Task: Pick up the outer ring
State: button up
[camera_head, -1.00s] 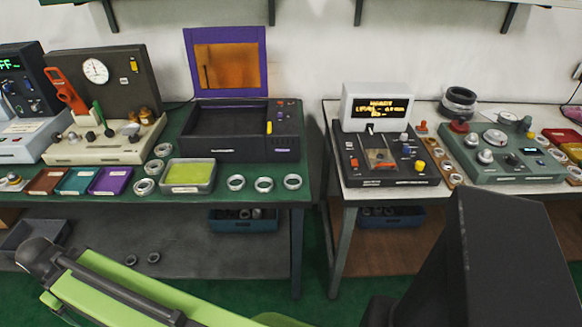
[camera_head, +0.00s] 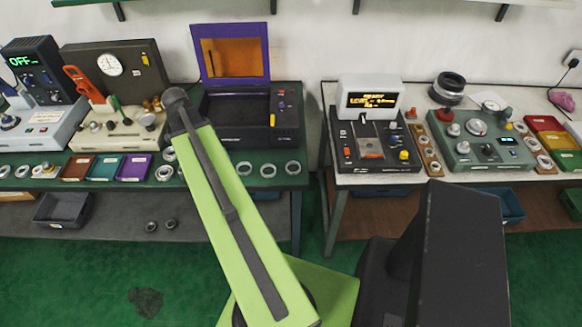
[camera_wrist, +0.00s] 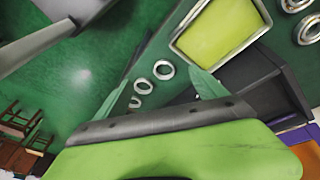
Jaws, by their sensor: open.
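Several metal bearing rings lie on the green bench; I cannot tell which one is the outer ring. In the head view three stand in a row right of my arm: a left ring (camera_head: 245,168), a middle ring (camera_head: 268,169) and a right ring (camera_head: 292,168). Another ring (camera_head: 165,173) lies left of my arm. In the wrist view a row of three rings, the nearest to the tray being one ring (camera_wrist: 163,70), shows beyond my gripper (camera_wrist: 160,78). Its two green fingers are apart, with nothing held. In the head view my arm hides the gripper.
A tray with a yellow-green bottom (camera_wrist: 180,44) lies beside the rings; two more rings lie past it. The black box with a purple lid (camera_head: 262,50) stands behind. Brown, teal and purple trays (camera_head: 137,166) lie left. A gap separates the benches.

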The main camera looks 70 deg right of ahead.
jog(key=s+d+m+g, duration=0.2)
jog(key=s+d+m, duration=0.85)
jog(key=s, duration=0.55)
jog(key=n+b, duration=0.2)
jog(key=b, duration=0.9)
send_near(293, 167)
jog(key=f, duration=0.2)
jog(key=shift+s+d+f+m, duration=0.1)
jog(key=shift+d+f+m, duration=0.15)
jog(key=shift+d, duration=0.1)
jog(key=shift+s+d+f, duration=0.1)
jog(key=shift+s+f, duration=0.1)
jog(key=shift+s, duration=0.05)
jog(key=b+x, duration=0.5)
jog(key=shift+s+f, duration=0.1)
jog(key=shift+s, duration=0.05)
jog(key=c, duration=1.5)
jog(key=shift+r, duration=0.2)
jog(key=shift+c, duration=0.2)
